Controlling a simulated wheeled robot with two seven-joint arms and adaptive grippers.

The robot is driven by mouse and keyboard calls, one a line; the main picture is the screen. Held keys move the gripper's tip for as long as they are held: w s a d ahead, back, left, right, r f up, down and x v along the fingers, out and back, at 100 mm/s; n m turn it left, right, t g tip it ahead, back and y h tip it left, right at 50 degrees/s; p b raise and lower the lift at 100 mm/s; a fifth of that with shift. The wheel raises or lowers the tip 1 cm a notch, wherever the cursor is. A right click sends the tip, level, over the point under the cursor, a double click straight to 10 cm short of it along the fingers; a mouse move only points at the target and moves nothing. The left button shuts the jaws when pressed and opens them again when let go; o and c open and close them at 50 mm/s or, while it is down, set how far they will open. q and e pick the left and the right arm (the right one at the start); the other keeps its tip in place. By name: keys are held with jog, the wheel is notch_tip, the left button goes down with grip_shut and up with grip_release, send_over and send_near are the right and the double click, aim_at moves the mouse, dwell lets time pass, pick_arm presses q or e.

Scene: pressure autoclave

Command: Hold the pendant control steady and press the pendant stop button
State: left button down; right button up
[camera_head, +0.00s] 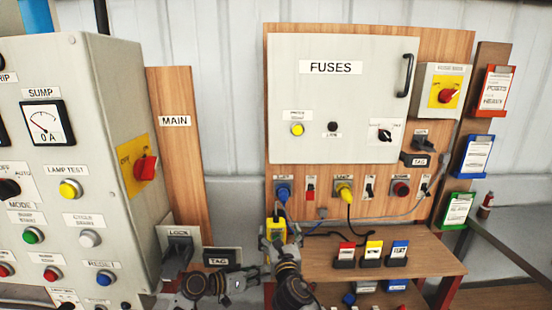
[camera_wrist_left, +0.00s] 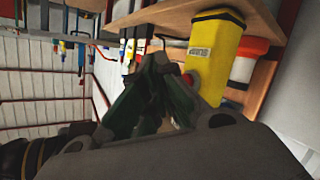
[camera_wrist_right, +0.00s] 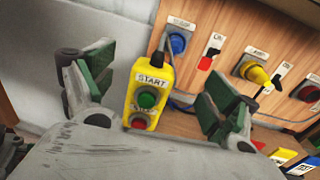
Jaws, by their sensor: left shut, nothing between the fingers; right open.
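The yellow pendant control (camera_wrist_right: 167,75) hangs in front of the wooden panel, with a green START button (camera_wrist_right: 147,99) above a red stop button (camera_wrist_right: 139,122). My left gripper (camera_wrist_left: 158,75) is shut and empty, beside the pendant (camera_wrist_left: 215,55) in the left wrist view. A bit of red (camera_wrist_left: 188,79) shows near its fingertips; I cannot tell whether they touch.
The grey cabinet (camera_head: 125,90) with a LOCK hasp and TAG plate stands left of my grippers. The FUSES box (camera_head: 340,100) and several plugs and switches are on the panel behind. A wooden shelf (camera_head: 400,268) with coloured card holders lies to the right.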

jog(key=shift+s+d, duration=0.15)
jog(key=shift+s, duration=0.95)
